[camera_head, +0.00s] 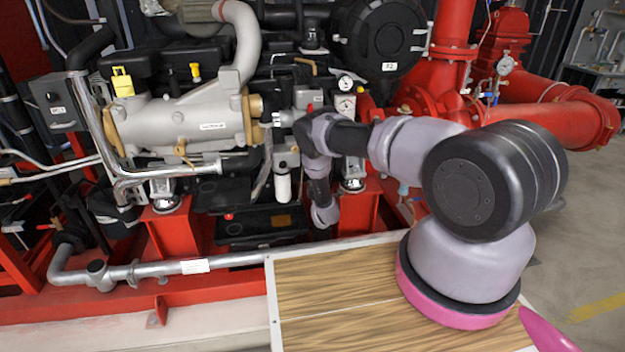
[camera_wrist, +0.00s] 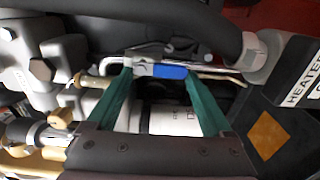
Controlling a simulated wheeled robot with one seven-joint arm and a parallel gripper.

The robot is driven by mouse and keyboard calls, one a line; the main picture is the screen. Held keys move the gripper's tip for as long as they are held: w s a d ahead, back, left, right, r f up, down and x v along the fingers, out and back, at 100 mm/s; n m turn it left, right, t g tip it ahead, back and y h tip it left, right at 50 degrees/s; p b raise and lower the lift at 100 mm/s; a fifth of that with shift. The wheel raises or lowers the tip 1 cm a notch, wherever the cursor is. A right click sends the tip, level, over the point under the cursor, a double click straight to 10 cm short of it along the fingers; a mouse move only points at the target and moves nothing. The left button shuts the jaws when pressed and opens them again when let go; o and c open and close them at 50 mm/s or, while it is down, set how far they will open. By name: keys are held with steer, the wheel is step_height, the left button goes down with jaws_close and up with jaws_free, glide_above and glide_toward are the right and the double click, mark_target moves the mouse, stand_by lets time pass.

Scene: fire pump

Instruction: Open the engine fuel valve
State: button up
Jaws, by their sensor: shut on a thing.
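A blue valve handle (camera_wrist: 170,71) on a silver metal lever lies between the fingertips of my gripper (camera_wrist: 158,73) in the wrist view. The two green fingers stand on either side of the blue part, and the gripper is shut on it. The valve body under the handle is not clear. In the head view my arm reaches left to the middle of the engine (camera_head: 190,120). The fingers and the blue handle cannot be made out there.
A white cylinder (camera_wrist: 170,121) lies behind the fingers. A black hose (camera_wrist: 190,25) and a box labelled HEATER (camera_wrist: 300,85) are close by. Brass fittings (camera_wrist: 62,118) crowd the left. A silver pipe (camera_head: 215,262) runs along the red base frame.

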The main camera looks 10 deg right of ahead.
stand_by(0.4)
steer(key=o, duration=1.1)
steer(key=shift+o, duration=0.2)
steer(key=s, duration=1.1)
